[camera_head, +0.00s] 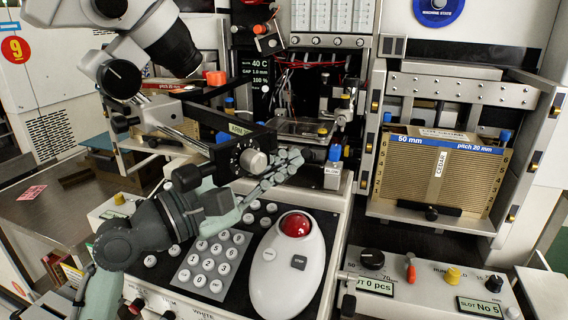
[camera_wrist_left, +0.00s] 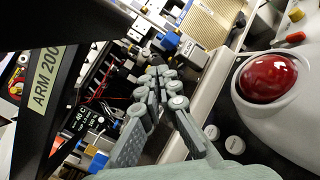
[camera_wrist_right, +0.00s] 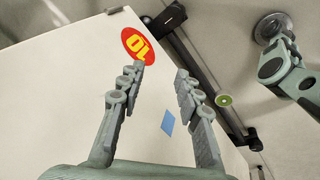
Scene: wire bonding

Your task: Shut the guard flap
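My left gripper (camera_head: 292,160) is in front of the machine's work bay, just right of the black ARM bar with its round knob (camera_head: 253,160). In the left wrist view its fingers (camera_wrist_left: 160,80) come together at the tips, with nothing visible held between them. Beyond the tips are small blue-topped fittings (camera_wrist_left: 168,41). No part is labelled as the guard flap; a clear, flat panel (camera_head: 305,127) in the bay may be it, but I cannot tell. My right gripper (camera_wrist_right: 160,72) is open and empty, facing a pale panel, and is outside the head view.
A trackball unit with a red ball (camera_head: 295,225) and a keypad (camera_head: 212,262) lie below the left gripper. A microscope (camera_head: 165,45) hangs at upper left. A ribbed magazine (camera_head: 438,175) labelled 50 mm stands at right. The bay is crowded with wires and fittings.

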